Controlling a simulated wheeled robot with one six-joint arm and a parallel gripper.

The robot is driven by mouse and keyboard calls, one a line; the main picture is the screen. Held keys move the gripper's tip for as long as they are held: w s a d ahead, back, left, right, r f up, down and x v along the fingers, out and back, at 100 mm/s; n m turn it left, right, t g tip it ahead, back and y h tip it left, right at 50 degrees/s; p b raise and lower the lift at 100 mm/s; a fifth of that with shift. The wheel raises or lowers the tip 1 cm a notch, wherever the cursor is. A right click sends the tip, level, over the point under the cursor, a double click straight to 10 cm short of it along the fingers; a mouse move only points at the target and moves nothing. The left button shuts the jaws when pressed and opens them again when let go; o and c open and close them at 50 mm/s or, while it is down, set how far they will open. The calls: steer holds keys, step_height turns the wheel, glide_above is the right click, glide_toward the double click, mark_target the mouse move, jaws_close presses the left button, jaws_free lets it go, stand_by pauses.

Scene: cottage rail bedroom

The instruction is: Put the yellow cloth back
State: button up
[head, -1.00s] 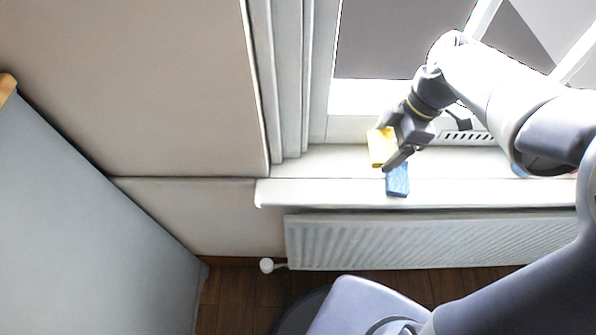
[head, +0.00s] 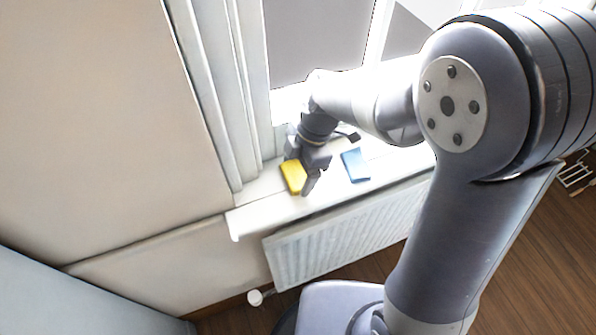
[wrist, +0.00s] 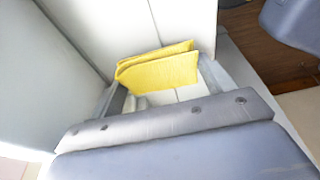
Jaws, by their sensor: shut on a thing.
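The yellow cloth (head: 293,176) is a folded pad at the left end of the white window sill, next to the curtain. In the wrist view the cloth (wrist: 158,70) spans the space between my fingers, its folded layers showing. My gripper (head: 304,180) is shut on the cloth. Whether the cloth touches the sill or is slightly above it, I cannot tell.
A blue cloth or sponge (head: 355,165) lies on the sill (head: 270,208) to the right of my gripper. A white radiator (head: 345,235) is below the sill. A wire rack (head: 575,175) shows at far right.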

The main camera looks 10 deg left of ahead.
steer(key=shift+f, duration=0.75)
steer(key=shift+f, duration=0.1)
steer(key=shift+f, duration=0.15)
steer(key=o, duration=0.9)
steer(key=shift+o, duration=0.2)
steer(key=shift+r, duration=0.25)
steer(key=v, duration=1.2)
steer(key=shift+a, duration=0.1)
